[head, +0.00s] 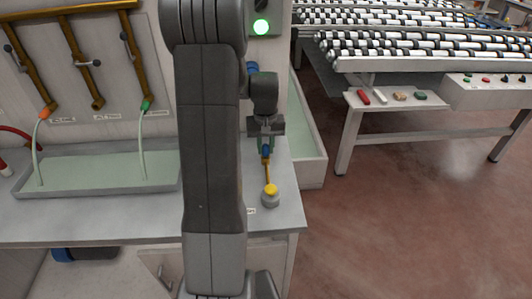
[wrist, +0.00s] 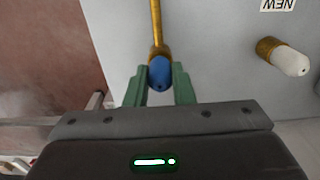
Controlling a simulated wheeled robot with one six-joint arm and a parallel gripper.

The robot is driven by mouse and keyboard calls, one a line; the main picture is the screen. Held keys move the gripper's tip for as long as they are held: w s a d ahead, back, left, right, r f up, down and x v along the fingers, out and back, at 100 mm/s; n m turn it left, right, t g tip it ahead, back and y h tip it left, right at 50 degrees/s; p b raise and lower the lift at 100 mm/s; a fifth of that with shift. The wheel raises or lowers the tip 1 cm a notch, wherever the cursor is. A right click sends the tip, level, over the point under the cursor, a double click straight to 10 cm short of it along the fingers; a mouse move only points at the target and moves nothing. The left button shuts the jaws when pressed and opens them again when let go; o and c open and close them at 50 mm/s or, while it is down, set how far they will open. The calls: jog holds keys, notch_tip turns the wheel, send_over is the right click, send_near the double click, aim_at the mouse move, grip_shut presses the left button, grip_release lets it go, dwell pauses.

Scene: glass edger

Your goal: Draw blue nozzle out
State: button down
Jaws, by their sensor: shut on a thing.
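The blue nozzle (wrist: 160,74) sits between the two green fingers of my gripper (wrist: 158,82) in the wrist view, and the fingers are shut on it. A thin brass stem (wrist: 155,22) runs from the nozzle to the top edge of that view. In the head view the blue nozzle (head: 266,152) shows small below my gripper (head: 266,146). The brass stem runs down from it to a yellow cap (head: 271,189) on a round grey base (head: 271,200). I cannot tell how the stem meets the cap.
A white nozzle with a brass collar (wrist: 286,57) lies beside a label (wrist: 278,5) in the wrist view. Left, a water tray (head: 95,173) stands on the bench (head: 130,222) beneath brass pipes. A roller conveyor (head: 420,48) stands right, beyond open floor.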

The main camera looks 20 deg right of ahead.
jog(key=shift+r, duration=0.1)
dwell(0.3)
jog(key=shift+r+p, duration=1.45)
jog(key=shift+r, duration=0.55)
jog(key=shift+r+p, duration=1.5)
jog(key=shift+r, duration=0.55)
